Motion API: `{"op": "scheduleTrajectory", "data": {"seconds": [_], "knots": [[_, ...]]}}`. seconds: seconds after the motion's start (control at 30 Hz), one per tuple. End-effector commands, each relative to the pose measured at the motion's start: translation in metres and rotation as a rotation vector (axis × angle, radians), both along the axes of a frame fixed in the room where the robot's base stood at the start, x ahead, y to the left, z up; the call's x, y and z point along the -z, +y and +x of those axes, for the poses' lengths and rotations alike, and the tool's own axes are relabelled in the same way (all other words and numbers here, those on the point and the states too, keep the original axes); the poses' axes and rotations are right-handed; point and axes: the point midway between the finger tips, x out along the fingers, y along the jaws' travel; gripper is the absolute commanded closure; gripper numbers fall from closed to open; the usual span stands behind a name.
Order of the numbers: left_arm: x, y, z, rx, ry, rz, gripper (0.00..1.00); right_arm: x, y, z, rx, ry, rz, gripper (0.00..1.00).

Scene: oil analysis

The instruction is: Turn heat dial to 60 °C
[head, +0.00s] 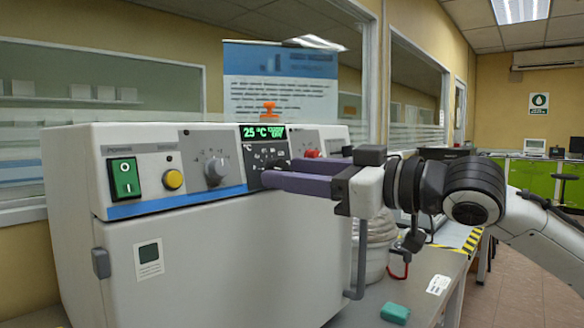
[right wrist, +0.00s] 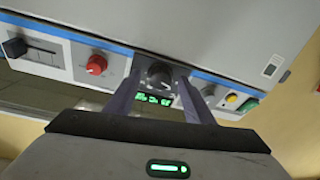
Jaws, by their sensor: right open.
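The heat dial (right wrist: 158,73) is a black knob on the dark panel under the green display (head: 262,132), which reads 25 °C in the head view. My right gripper (head: 278,172) has its purple fingers reaching to that panel from the right, and they partly hide the dial in the head view. In the right wrist view the dial shows between the two open fingers, with a finger on each side. I cannot tell whether either finger touches it. My left gripper is not in view.
The white instrument (head: 220,265) also carries a green switch (head: 124,178), a yellow button (head: 172,179), a grey dial (head: 215,170) and a red knob (right wrist: 96,64). A teal block (head: 395,313) lies on the bench. An orange object (head: 269,111) stands on top of the instrument.

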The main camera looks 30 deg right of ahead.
Motion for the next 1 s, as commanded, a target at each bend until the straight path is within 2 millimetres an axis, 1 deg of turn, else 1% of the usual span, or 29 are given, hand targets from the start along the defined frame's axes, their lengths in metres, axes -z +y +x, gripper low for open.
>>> {"op": "scheduleTrajectory", "data": {"seconds": [0.13, 0.4, 0.47, 0.6, 0.67, 0.87, 1.0], "knots": [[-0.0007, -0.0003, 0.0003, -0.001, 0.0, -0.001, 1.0, 0.0002, 0.0032, 0.0059, 0.0, 0.002, -0.001, 0.52], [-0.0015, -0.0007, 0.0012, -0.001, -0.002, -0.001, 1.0, 0.0006, 0.0034, 0.0068, 0.0, 0.001, -0.002, 0.52], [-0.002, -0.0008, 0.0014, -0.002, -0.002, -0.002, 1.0, 0.0006, 0.0035, 0.0067, 0.0, 0.001, -0.002, 0.6], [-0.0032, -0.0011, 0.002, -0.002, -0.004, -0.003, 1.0, 0.0005, 0.0035, 0.0066, 0.0, 0.001, -0.002, 0.84], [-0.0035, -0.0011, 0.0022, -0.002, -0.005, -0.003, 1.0, 0.0005, 0.0035, 0.0066, 0.0, 0.001, -0.002, 0.93], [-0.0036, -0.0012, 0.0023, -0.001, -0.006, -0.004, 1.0, 0.0006, 0.0038, 0.0064, 0.001, 0.004, 0.009, 0.93], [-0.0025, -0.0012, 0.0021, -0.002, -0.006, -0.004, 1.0, 0.001, 0.0046, 0.0062, 0.007, 0.017, 0.047, 0.93]]}}
